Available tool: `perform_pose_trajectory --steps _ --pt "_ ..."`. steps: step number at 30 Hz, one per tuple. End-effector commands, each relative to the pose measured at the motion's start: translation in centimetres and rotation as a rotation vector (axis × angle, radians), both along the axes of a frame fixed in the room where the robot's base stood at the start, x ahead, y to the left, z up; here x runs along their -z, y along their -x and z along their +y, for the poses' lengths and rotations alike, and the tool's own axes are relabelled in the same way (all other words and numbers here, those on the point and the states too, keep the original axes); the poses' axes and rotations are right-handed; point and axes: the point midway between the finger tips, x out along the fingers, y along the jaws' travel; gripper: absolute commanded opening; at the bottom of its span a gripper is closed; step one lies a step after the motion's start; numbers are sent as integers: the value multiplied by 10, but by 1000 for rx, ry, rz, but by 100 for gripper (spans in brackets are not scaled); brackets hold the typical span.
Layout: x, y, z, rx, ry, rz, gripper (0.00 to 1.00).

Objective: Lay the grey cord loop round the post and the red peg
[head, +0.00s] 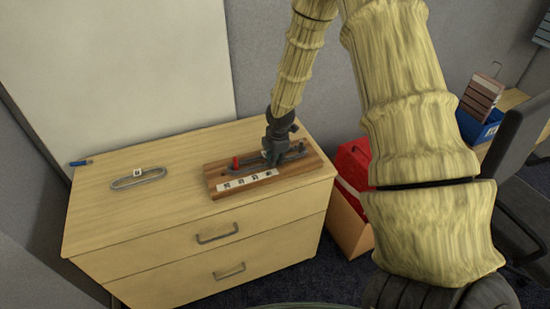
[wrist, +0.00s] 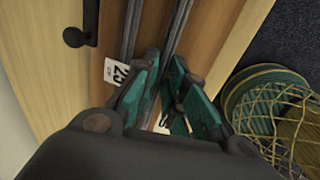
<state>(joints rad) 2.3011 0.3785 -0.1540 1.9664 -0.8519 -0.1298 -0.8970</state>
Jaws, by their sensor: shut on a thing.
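A brown wooden board (head: 220,186) lies on the cabinet top. The short red peg (head: 236,162) stands near its left end. A small dark post (head: 302,147) seems to stand near the right end. My gripper (head: 270,157) is over the middle of the board, pointing down, and hides what is under it. A grey cord loop (wrist: 131,25) shows in the wrist view as two strands running up from between my teal fingers (wrist: 165,100), which are shut on it. Whether the loop is around the red peg or the post I cannot tell.
A blue marker (head: 80,162) lies at the back left corner.

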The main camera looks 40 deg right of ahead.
Motion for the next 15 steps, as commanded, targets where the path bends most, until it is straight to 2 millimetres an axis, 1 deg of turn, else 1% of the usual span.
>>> perform_pose_trajectory --steps 9,10,12,13,15 --pt "0 0 0 0 0 0 0" --pt "0 0 0 0 0 0 18" --pt "0 0 0 0 0 0 31" --pt "0 0 0 0 0 0 36" --pt "0 0 0 0 0 0 38"
